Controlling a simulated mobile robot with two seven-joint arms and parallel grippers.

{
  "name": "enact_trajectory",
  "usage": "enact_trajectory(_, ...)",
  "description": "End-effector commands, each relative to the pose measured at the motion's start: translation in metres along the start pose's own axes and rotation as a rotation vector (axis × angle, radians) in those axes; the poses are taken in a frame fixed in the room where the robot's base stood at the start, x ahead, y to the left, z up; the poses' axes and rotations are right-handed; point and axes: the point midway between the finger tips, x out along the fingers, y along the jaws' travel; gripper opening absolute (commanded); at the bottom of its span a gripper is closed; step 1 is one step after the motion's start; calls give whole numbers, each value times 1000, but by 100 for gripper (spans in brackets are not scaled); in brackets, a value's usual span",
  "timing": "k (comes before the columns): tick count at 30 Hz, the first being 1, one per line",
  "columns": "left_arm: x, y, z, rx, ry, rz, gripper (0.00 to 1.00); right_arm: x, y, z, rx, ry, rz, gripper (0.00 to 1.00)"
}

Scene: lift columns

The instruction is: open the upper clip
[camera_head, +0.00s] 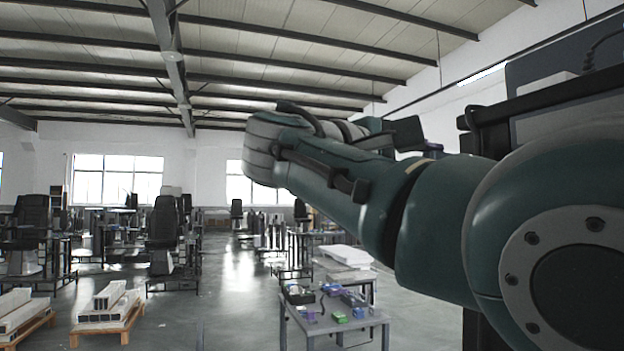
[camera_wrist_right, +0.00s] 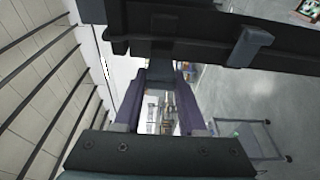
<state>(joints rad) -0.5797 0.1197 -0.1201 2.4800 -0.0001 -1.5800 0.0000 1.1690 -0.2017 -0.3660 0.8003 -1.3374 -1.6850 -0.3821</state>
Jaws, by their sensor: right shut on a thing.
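A long black beam (camera_wrist_right: 205,40) crosses the top of the right wrist view. The upper clip (camera_wrist_right: 160,50), a small dark block, is on this beam. My right gripper (camera_wrist_right: 160,78) has its two purple-grey fingers on either side of the clip and is shut on it. In the head view my right arm reaches in from the right and bends back, and the gripper (camera_head: 434,149) is small and partly hidden beside the dark frame (camera_head: 490,118). How far the clip is turned cannot be told. My left gripper is not in view.
A second grey clip (camera_wrist_right: 249,47) sits further along the beam, on the floor side. A low table (camera_head: 335,326) with small coloured parts stands on the floor ahead. Pallets with white blocks (camera_head: 108,300) lie at left. Chairs and benches stand further back.

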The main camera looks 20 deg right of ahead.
Motion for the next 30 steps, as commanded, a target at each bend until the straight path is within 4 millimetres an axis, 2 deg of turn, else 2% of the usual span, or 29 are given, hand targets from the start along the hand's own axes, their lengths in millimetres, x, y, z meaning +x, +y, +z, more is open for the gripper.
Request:
enact_trajectory(15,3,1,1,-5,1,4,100,2,0,0,2,-15,-1,0)
enact_trajectory(16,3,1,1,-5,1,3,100,2,0,0,2,-15,-1,41)
enact_trajectory(24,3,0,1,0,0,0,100,1,0,0,1,-12,-1,70)
enact_trajectory(30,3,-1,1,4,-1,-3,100,1,0,0,1,-11,0,70)
